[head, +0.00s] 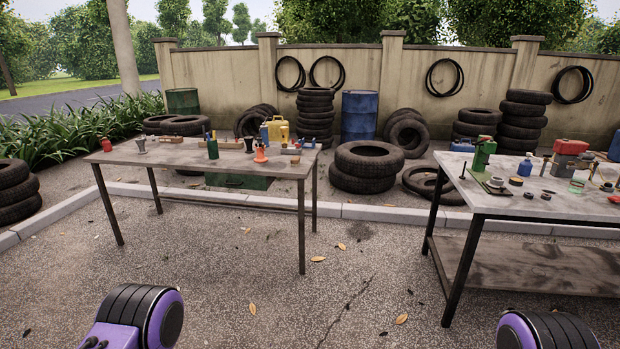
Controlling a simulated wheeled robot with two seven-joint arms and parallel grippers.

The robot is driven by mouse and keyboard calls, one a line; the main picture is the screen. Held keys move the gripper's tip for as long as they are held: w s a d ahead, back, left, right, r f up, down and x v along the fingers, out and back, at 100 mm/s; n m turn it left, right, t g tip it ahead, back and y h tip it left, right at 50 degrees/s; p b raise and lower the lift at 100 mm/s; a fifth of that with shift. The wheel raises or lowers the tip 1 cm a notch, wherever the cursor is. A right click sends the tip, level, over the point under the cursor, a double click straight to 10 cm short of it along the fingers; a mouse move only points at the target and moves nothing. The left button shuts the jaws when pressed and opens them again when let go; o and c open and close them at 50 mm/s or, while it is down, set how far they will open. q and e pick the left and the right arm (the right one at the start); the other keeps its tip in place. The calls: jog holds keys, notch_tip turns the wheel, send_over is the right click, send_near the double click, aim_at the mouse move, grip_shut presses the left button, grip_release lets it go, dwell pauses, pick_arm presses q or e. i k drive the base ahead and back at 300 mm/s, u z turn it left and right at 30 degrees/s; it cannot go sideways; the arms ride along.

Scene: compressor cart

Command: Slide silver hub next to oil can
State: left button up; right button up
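I cannot single out the silver hub or the oil can with certainty at this distance. On the right table (545,202), a tall green container (484,153) stands near the left end, with a small silver-grey round part (497,182) in front of it. A blue bottle (525,166) stands to their right. On the left table (180,158), a small red can (106,145) and a grey flared piece (141,146) are near the left end. A dark green bottle (212,148) is near the middle. Neither of my grippers is in view; only purple-and-black parts of my arms show at the bottom.
The tables stand apart with open paving (360,270) between and before them. An orange item (261,152) is on the left table; a red box (571,147) is on the right one. Stacked tyres (368,165), a blue drum (359,115) and a wall (350,75) are behind.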

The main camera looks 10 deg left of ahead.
aim_at(141, 141)
jog(key=i, duration=1.4)
jog(key=u, duration=1.9)
jog(key=i, duration=0.95)
jog(key=z, duration=1.05)
jog(key=i, duration=1)
